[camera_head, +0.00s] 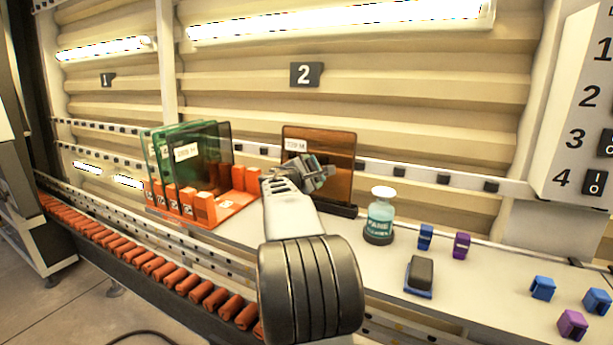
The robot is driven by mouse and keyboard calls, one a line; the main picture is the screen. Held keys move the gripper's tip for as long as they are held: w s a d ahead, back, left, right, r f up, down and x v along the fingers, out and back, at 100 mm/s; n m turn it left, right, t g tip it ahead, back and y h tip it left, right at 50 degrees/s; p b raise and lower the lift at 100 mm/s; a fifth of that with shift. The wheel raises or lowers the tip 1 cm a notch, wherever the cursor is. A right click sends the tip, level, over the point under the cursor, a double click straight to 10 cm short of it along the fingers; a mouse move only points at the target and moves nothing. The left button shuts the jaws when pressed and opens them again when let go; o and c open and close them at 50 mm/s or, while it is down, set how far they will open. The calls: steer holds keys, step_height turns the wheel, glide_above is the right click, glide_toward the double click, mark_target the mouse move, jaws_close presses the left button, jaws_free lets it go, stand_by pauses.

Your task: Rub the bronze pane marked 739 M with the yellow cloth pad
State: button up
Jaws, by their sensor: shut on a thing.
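The bronze pane (341,172) stands upright in a dark holder on the bench, with a white label at its upper left that seems to read 739 M. My gripper (318,172) is in front of the pane's lower middle and overlaps it in the view; I cannot tell whether anything touches the glass. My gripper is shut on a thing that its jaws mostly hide. No yellow pad shows elsewhere, so the held thing is likely the yellow cloth pad, though its colour does not show clearly.
Green and dark tinted panes (203,156) stand in an orange rack (232,203) to the left. A black block on a blue base (420,273) and several blue and purple clips lie farther right. Orange rollers (150,268) line the front.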

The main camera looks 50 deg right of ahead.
steer(key=shift+w+a+p, duration=0.2)
steer(key=shift+w+a, duration=0.05)
steer(key=shift+w, duration=0.75)
steer(key=shift+w+a+p, duration=0.15)
steer(key=shift+w+a, duration=0.05)
steer(key=shift+w, duration=0.75)
steer(key=shift+b+v, duration=1.15)
steer(key=shift+v, duration=1.75)
steer(key=v, duration=0.3)
steer(key=shift+b, duration=0.35)
steer(key=shift+r, duration=0.15)
